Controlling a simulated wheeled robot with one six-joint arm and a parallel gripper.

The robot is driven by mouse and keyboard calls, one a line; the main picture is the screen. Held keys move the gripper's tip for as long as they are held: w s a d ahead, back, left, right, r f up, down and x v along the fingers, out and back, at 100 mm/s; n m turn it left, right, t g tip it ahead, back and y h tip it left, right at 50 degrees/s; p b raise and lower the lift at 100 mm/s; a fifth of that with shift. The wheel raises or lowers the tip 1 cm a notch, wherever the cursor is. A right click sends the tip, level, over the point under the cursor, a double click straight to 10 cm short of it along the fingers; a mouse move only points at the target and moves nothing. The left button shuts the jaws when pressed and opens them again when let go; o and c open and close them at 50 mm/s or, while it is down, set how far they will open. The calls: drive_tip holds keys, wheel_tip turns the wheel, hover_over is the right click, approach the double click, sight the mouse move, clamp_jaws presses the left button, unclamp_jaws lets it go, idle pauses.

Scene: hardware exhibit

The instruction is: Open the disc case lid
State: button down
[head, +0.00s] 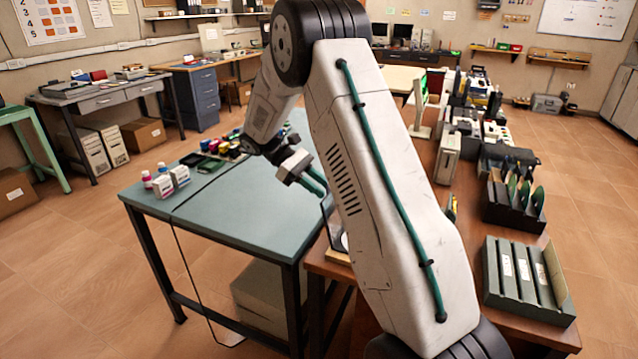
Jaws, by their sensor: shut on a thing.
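My gripper (318,184) has teal fingers and is at the right edge of the teal-topped table, partly behind my own arm. It is shut on the top edge of a thin, dark-edged clear panel (328,212), which looks like the disc case lid. The panel stands raised and tilted. Below it, a pale round piece, perhaps the disc (344,241), shows beside my arm above a light wooden base (338,257). Most of the case and its hinge are hidden by my arm.
The teal-topped table (225,215) holds small bottles and boxes (172,179) and several coloured items at its back. On the brown table at right stand a green slotted rack (525,280), a dark rack with green discs (513,205) and several devices. The teal table's front is clear.

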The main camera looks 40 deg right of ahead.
drive_tip(key=shift+f, duration=0.15)
drive_tip(key=c, duration=1)
unclamp_jaws()
drive_tip(key=shift+w, duration=0.1)
drive_tip(key=shift+a, duration=0.1)
drive_tip(key=v, duration=0.7)
drive_tip(key=shift+w, duration=0.3)
drive_tip(key=shift+a, duration=0.15)
